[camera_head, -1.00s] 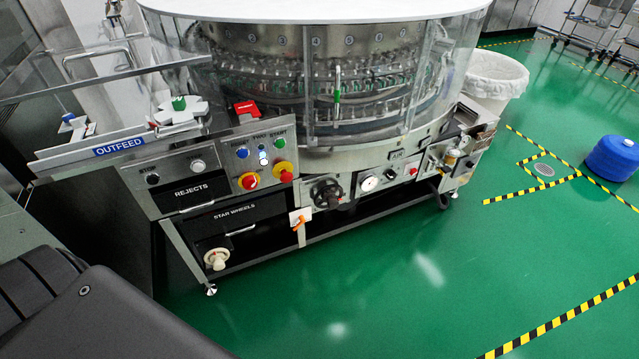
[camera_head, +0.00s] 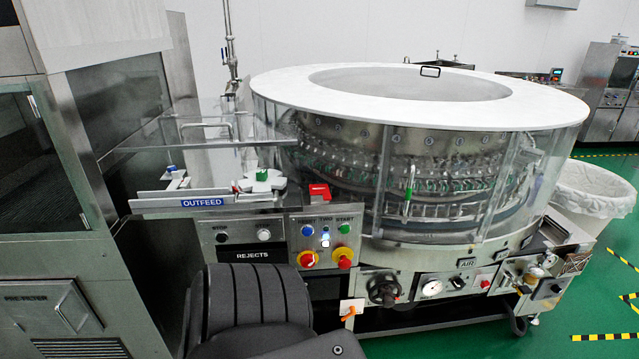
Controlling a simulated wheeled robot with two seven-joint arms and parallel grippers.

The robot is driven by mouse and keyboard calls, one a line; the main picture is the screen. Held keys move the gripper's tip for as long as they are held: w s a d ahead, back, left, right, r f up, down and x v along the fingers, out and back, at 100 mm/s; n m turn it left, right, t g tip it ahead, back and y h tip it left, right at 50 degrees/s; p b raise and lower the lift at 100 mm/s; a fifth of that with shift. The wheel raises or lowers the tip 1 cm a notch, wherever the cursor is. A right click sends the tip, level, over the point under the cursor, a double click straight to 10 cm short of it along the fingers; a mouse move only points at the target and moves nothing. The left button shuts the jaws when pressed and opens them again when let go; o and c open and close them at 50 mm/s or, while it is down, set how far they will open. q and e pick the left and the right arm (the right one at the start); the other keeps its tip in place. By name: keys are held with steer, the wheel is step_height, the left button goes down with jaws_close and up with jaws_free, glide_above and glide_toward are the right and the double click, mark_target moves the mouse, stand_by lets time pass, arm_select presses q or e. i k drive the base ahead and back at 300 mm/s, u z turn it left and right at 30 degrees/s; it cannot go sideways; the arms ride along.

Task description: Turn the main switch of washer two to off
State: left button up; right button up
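The washer (camera_head: 430,220) is a round machine with a white ring top and clear guards. Its control panel, with a small label that seems to read TWO, is on the front left. A red rotary switch on a yellow plate (camera_head: 307,259), apparently the main switch, sits at the panel's lower left. Its exact setting is too small to tell. A red mushroom button on a yellow base (camera_head: 343,258) is just right of it. Blue, white and green buttons (camera_head: 325,236) are above. Neither of my grippers is in view.
A dark ribbed part of mine fills the lower middle and covers the front below the REJECTS panel (camera_head: 250,254). The outfeed (camera_head: 203,202) juts out left of the panel. A black handwheel (camera_head: 383,289) and orange-handled valve (camera_head: 349,311) are below right. A white bin (camera_head: 595,190) stands right.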

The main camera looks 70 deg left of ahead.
mark_target(306, 261)
steer(key=i, duration=1.1)
steer(key=u, duration=1.9)
